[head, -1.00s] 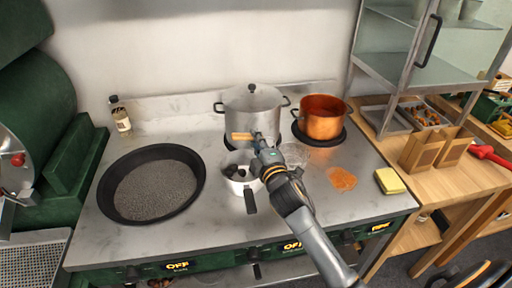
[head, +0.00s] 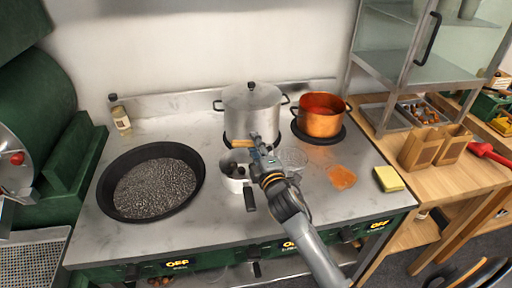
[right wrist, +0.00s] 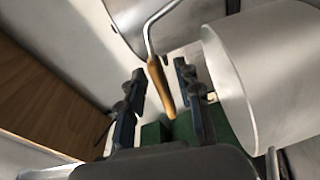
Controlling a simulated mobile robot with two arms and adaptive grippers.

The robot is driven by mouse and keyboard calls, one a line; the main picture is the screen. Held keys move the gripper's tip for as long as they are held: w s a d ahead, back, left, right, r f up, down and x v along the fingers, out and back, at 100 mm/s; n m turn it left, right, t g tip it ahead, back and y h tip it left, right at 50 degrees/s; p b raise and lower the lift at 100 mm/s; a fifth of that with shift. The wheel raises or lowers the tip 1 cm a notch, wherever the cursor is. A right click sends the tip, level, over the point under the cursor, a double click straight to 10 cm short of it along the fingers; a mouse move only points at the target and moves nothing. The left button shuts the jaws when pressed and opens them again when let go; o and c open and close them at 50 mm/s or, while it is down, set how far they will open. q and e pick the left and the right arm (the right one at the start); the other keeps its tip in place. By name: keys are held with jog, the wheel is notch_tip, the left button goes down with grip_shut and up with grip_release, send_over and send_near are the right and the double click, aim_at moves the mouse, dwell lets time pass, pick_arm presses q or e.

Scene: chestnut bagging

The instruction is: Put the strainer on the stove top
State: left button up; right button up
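The strainer's wooden handle (head: 242,143) shows in the head view above the small white saucepan (head: 234,184). Its faint mesh bowl (head: 293,158) seems to be to the right, partly behind my right arm. My right gripper (head: 256,142) is at the handle. In the right wrist view the handle (right wrist: 161,87) and its bent wire are between the two fingers (right wrist: 160,103), with gaps on both sides, so the gripper looks open. I cannot tell whether the bowl rests on the grey stove top (head: 215,228). My left gripper is not in view.
A lidded steel pot (head: 252,108) and a copper pot (head: 320,122) stand behind on black burners. A wide black pan (head: 107,190) is at the left. An orange patch (head: 342,178) and a yellow sponge (head: 389,179) lie at the right. The front strip is clear.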

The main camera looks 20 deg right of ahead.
jog(key=shift+r, duration=0.25)
jog(key=s+a+b, duration=0.1)
jog(key=s, duration=1.1)
jog(key=shift+f+b, duration=0.2)
jog(key=shift+b, duration=0.15)
jog(key=shift+a+f, duration=0.1)
